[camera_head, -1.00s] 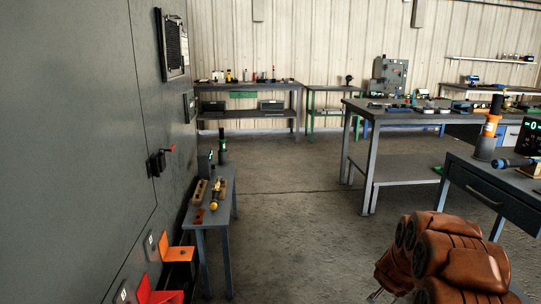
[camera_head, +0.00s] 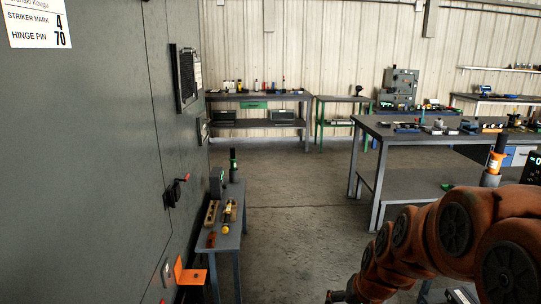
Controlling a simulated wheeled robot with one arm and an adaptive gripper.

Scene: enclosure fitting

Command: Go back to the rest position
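My orange-brown arm fills the lower right of the head view, bent across the floor area. Its far end, where my gripper (camera_head: 340,297) is, shows only as a small dark part at the bottom edge, right of the middle. The fingers are mostly cut off by the frame, so their opening and anything between them are hidden. Nothing is seen touching that end.
A grey enclosure (camera_head: 85,160) with a dark red-tipped handle (camera_head: 174,192) and an orange bracket (camera_head: 188,274) stands at left. A small table (camera_head: 233,240) with tools stands beside it. A large workbench (camera_head: 425,136) is at right. The middle floor (camera_head: 295,200) is clear.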

